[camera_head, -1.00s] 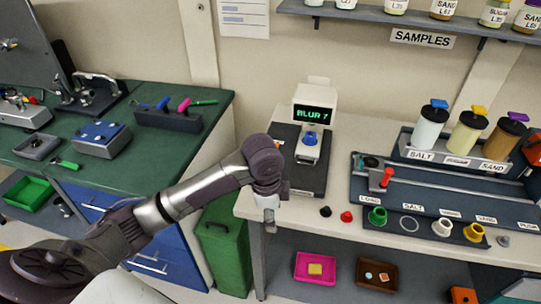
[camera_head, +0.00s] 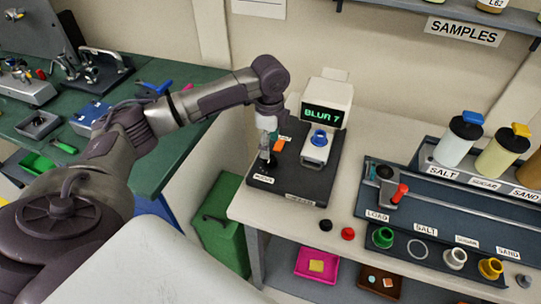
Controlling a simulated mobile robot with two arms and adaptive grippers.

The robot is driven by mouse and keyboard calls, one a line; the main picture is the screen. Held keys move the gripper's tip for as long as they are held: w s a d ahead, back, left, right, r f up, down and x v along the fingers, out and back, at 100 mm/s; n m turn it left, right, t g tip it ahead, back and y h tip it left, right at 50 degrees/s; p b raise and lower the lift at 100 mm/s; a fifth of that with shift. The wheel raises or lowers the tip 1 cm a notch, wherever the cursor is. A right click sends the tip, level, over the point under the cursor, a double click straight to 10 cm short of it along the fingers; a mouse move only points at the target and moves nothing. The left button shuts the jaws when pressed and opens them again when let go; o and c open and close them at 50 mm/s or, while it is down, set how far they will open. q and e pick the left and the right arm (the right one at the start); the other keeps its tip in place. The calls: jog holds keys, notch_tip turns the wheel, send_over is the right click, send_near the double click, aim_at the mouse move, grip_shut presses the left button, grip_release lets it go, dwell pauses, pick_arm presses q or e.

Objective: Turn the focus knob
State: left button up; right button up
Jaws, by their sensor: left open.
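The white instrument (camera_head: 330,97) stands on a black base plate (camera_head: 318,185) on the pale bench. Its green display reads "BLUR 7", and a blue ring-shaped part (camera_head: 320,138) is on its front. My left gripper (camera_head: 267,158) is open and points down over the left part of the base plate, left of the instrument. A small label (camera_head: 263,179) lies just in front of the fingers, too small to read surely. I cannot clearly make out a focus knob; the fingers cover that spot, and I cannot tell whether they touch anything. My right gripper is out of view.
An orange piece (camera_head: 279,146) is beside the gripper. Black (camera_head: 326,225) and red (camera_head: 348,234) caps lie near the bench's front edge. A sliding rail with a red handle (camera_head: 400,192) and sample jars (camera_head: 459,137) are at right. A green bin (camera_head: 222,225) stands left of the bench.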

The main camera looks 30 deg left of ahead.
aim_at(270, 162)
pick_arm(q)
notch_tip(270, 162, down, 5)
jog(key=shift+w+r, duration=0.1)
jog(key=shift+f+p, duration=0.3)
jog(key=shift+f, duration=0.6)
jog(key=c, duration=1.1)
jog(key=shift+c, duration=0.2)
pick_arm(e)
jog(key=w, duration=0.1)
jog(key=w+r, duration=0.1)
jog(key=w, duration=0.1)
pick_arm(q)
jog(key=shift+r, duration=0.1)
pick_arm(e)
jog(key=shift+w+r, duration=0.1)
